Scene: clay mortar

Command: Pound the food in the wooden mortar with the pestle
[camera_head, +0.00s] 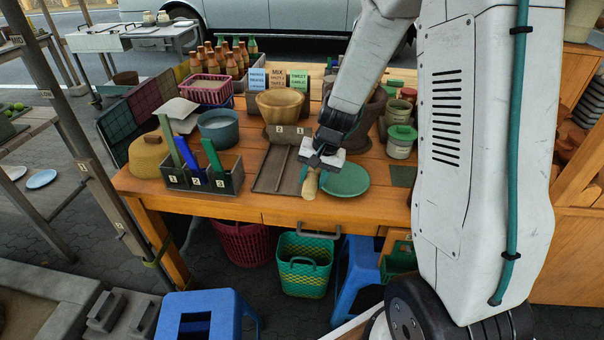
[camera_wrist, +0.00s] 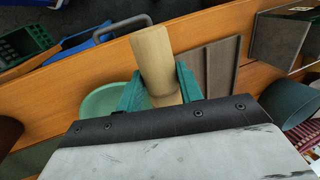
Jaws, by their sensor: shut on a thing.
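My gripper (camera_head: 314,174) is shut on a pale wooden pestle (camera_head: 310,187). The pestle hangs tilted over the front of the table, beside the green plate. In the wrist view the pestle (camera_wrist: 153,55) sits between the teal fingers of the gripper (camera_wrist: 159,80), its blunt end pointing away. A tan, wooden-looking mortar (camera_head: 279,106) stands farther back on the table, left of my gripper and apart from it. The food inside it cannot be made out. A dark brown vessel (camera_head: 373,112) is partly hidden behind my arm.
A grey divided tray (camera_head: 268,170) lies left of the pestle, and a green plate (camera_head: 348,180) lies right of it. A dark caddy (camera_head: 205,183) with upright handles stands at the left front. Sign cards (camera_head: 278,78) and bottles stand behind. Lidded jars (camera_head: 400,142) stand at right.

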